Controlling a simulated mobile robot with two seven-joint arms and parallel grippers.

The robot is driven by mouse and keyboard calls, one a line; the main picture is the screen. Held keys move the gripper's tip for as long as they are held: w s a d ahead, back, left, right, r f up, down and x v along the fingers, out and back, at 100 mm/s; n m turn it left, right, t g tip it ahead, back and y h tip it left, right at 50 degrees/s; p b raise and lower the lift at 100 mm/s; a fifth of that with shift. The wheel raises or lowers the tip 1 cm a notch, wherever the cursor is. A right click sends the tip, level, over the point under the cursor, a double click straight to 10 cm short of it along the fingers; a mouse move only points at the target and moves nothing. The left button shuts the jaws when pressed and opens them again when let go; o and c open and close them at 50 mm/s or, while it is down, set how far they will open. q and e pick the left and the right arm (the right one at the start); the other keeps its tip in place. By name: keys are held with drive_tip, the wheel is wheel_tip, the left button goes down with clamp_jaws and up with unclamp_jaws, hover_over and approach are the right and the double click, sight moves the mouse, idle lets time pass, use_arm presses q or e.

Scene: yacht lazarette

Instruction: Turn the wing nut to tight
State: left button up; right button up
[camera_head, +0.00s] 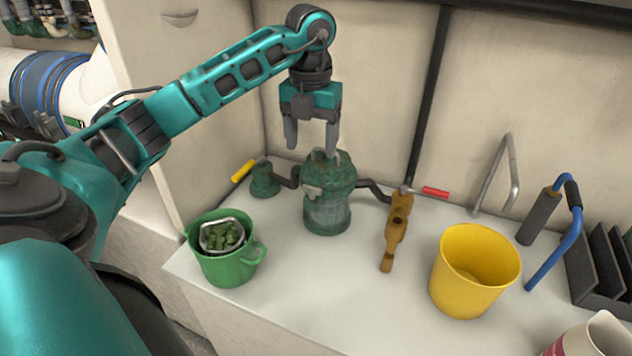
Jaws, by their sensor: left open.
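A green, weathered strainer housing (329,205) with a cloudy clear middle stands upright on the white counter, joined to dark pipes on both sides. Its lid has a small raised shape on top (320,157) that may be the wing nut; it is too small and partly covered to tell its position. My left gripper (312,146) points down just above the lid, with its two grey fingers apart and nothing seen between them. I cannot tell whether a fingertip touches the lid. My right gripper is not in view.
A green bucket (227,267) holding a basket of green bits stands front left of the strainer. A yellow-handled valve (264,180) and a red-handled valve (434,192) flank it.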

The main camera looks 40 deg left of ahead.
sight(312, 186)
use_arm(q)
wheel_tip(312, 186, down, 10)
drive_tip(key=shift+r+b, duration=0.2)
drive_tip(key=shift+b, duration=0.15)
drive_tip(key=shift+f, duration=0.5)
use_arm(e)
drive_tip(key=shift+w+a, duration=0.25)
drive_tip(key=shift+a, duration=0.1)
use_arm(q)
drive_tip(key=c, duration=1)
drive_tip(key=shift+r, duration=0.1)
drive_tip(key=shift+c, duration=0.3)
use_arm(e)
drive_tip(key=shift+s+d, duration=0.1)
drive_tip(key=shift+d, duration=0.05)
use_arm(q)
drive_tip(key=shift+m, duration=0.3)
drive_tip(key=o, duration=1.1)
drive_tip(key=shift+c, duration=0.2)
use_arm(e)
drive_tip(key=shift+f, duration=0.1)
